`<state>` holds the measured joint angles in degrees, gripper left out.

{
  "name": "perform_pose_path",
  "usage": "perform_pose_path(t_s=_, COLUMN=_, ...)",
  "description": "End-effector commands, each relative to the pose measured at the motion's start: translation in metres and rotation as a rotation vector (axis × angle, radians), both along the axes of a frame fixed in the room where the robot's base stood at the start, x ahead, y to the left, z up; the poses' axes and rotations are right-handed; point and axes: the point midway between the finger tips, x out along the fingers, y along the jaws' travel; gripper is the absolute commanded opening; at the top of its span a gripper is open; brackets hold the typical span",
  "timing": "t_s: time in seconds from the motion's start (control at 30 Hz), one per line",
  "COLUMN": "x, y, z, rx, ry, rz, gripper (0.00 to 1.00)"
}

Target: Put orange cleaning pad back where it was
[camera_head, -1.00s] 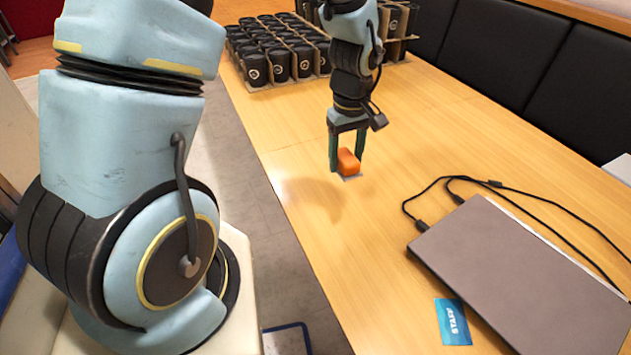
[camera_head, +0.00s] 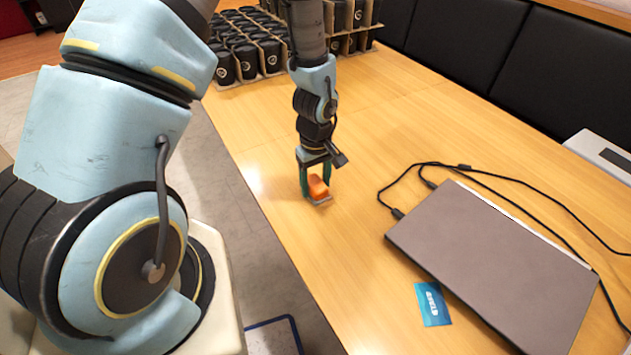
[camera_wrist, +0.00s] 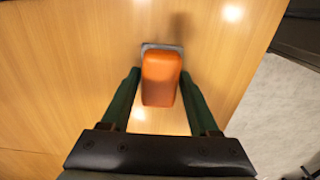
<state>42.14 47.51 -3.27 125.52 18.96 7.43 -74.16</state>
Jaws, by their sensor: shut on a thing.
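The orange cleaning pad (camera_head: 317,187) is between the fingers of my gripper (camera_head: 318,183), near the left edge of the wooden table. In the wrist view the orange pad (camera_wrist: 160,80) stands between the two green fingers (camera_wrist: 160,92), which are shut on it. A thin grey piece (camera_head: 321,200) shows under the pad, and its edge (camera_wrist: 150,46) also shows past the pad's far end in the wrist view. I cannot tell whether the grey piece is part of the pad or touches the table.
A closed grey laptop (camera_head: 500,262) with black cables (camera_head: 455,166) lies to the right. A blue staff card (camera_head: 433,304) lies before it. Several black cups (camera_head: 250,55) stand in cardboard trays at the back. The table (camera_head: 330,270) around my gripper is bare.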

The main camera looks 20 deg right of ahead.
Motion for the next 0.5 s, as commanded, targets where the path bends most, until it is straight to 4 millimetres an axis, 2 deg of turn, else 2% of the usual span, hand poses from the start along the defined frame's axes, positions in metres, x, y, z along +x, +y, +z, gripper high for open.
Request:
perform_pose_path(t_s=0.27, x=0.0000, y=0.0000, z=-0.0047, rx=0.000, ry=0.000, rz=0.000, gripper=0.09)
perform_pose_path(t_s=0.3, x=0.0001, y=-0.0001, z=-0.0030, rx=0.000, ry=0.000, rz=0.000, gripper=0.66)
perform_pose_path(t_s=0.5, x=0.0001, y=0.0000, z=-0.0027, rx=0.000, ry=0.000, rz=0.000, gripper=0.88)
